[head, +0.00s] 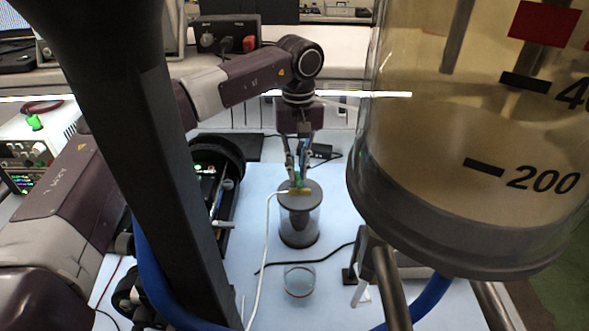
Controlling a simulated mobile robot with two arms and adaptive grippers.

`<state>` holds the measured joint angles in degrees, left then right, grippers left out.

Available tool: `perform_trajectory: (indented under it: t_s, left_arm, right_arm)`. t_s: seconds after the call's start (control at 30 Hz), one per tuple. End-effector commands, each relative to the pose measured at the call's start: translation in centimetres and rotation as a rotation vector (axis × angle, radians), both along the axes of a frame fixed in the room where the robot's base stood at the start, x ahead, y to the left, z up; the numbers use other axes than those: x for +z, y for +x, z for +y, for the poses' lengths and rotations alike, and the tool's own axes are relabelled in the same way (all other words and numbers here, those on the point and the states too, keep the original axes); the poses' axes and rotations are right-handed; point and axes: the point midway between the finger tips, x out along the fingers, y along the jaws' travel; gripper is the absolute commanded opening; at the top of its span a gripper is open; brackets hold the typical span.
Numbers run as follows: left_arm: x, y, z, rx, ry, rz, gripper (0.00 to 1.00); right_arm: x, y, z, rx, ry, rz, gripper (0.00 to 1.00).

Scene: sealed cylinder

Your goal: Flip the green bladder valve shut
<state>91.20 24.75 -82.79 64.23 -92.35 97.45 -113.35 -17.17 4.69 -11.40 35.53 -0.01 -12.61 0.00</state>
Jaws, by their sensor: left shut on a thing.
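The sealed cylinder (299,222), with a grey lid and base and a clear wall, stands upright on the pale blue table surface. The green valve (300,185) is a small green piece on top of its lid, beside a yellowish part. My left gripper (298,179) points down at the lid from above, with its fingers shut on the green valve. The fingers hide part of the valve, and its handle position is too small to tell. A white tube (266,245) runs from the lid toward the front. My right gripper is not in view.
A large clear vessel (460,170) marked 200 fills the right foreground. A small clear beaker (299,280) stands in front of the cylinder, near a black cable (325,257). A black open case (222,190) with equipment lies to the left. Bench instruments stand behind.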

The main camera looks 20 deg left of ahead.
Motion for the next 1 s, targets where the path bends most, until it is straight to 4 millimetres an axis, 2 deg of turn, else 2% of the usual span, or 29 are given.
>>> perform_trajectory:
  t_s: [0.4, 0.97, 1.0]
  left_arm:
    - [0.27, 0.35, -0.56, -0.186, -0.002, -0.005, 0.00]
    - [0.29, 0.38, -0.65, -0.213, -0.002, -0.006, 0.00]
    - [0.29, 0.37, -0.65, -0.213, -0.002, -0.006, 0.15]
  right_arm:
    - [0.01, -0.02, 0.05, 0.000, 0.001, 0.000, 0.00]
    - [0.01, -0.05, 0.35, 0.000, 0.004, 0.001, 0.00]
    - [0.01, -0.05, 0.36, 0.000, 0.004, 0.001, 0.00]
